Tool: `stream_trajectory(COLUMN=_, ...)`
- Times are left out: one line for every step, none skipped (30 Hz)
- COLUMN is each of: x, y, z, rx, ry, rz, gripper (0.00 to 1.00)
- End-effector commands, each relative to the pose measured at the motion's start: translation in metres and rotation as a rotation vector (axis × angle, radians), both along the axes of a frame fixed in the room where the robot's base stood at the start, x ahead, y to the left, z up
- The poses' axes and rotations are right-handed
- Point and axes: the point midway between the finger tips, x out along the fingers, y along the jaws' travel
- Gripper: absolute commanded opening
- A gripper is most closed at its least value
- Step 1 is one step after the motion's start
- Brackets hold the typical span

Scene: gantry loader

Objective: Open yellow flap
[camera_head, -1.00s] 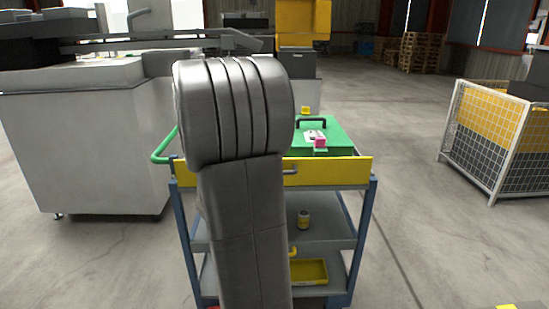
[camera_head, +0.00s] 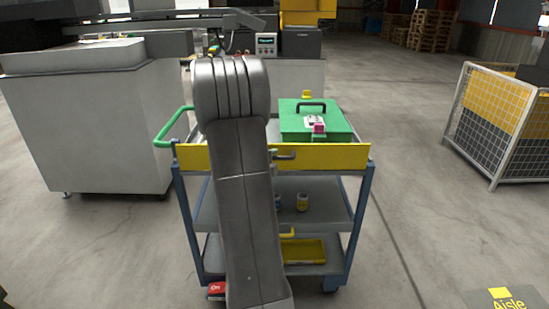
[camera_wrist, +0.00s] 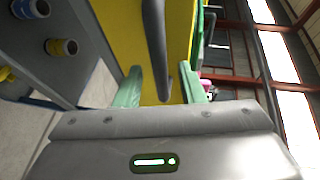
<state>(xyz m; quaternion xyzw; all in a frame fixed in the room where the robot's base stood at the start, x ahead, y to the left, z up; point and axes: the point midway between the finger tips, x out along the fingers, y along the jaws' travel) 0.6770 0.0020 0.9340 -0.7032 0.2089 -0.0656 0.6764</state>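The yellow flap (camera_head: 335,157) stands upright across the front of the cart's top level. A grey bar handle (camera_head: 284,156) is on it, right beside my arm. In the wrist view the flap (camera_wrist: 181,35) fills the upper middle and the handle (camera_wrist: 154,45) runs down in front of it. My gripper (camera_wrist: 162,88) is open, with green-tipped fingers on both sides of the handle's line. The handle's end lies between the fingers in the picture; I cannot tell whether they touch it. In the head view my arm hides the gripper and the flap's left part.
A green box (camera_head: 318,124) with a black handle and a pink block (camera_head: 319,128) at its front sit on the cart top. Small cans (camera_head: 303,201) stand on the middle shelf, a yellow tray (camera_head: 304,251) below. A mesh crate (camera_head: 488,125) stands right; floor between is clear.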

Motion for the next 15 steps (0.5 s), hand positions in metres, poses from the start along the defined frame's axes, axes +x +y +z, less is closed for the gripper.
stream_trajectory(x=0.006, y=-0.003, z=-0.001, rx=-0.001, ry=-0.001, rz=-0.002, gripper=0.36)
stream_trajectory(x=0.009, y=-0.004, z=-0.001, rx=-0.001, ry=-0.001, rz=-0.002, gripper=0.36)
stream_trajectory(x=0.012, y=-0.006, z=-0.002, rx=0.000, ry=0.000, rz=-0.001, gripper=0.36)
stream_trajectory(x=0.014, y=-0.006, z=-0.003, rx=-0.001, ry=0.000, rz=-0.001, gripper=0.36)
stream_trajectory(x=0.016, y=-0.007, z=-0.003, rx=0.000, ry=0.000, rz=0.000, gripper=0.36)
stream_trajectory(x=0.018, y=-0.007, z=-0.003, rx=0.000, ry=0.000, rz=0.000, gripper=0.36)
stream_trajectory(x=0.019, y=-0.008, z=-0.003, rx=0.000, ry=-0.001, rz=0.000, gripper=0.36)
stream_trajectory(x=0.019, y=-0.008, z=-0.003, rx=0.000, ry=-0.001, rz=0.001, gripper=0.36)
stream_trajectory(x=0.019, y=-0.008, z=-0.004, rx=0.000, ry=-0.001, rz=0.001, gripper=0.36)
stream_trajectory(x=0.020, y=-0.008, z=-0.004, rx=0.000, ry=-0.001, rz=0.001, gripper=0.36)
stream_trajectory(x=0.020, y=-0.008, z=-0.004, rx=0.000, ry=-0.001, rz=0.001, gripper=0.36)
stream_trajectory(x=0.020, y=-0.008, z=-0.004, rx=0.000, ry=-0.001, rz=0.001, gripper=0.36)
stream_trajectory(x=0.020, y=-0.008, z=-0.004, rx=0.000, ry=-0.001, rz=0.001, gripper=0.36)
stream_trajectory(x=0.019, y=-0.008, z=-0.004, rx=0.000, ry=-0.001, rz=0.001, gripper=0.36)
stream_trajectory(x=0.019, y=-0.008, z=-0.004, rx=0.000, ry=-0.001, rz=0.001, gripper=0.36)
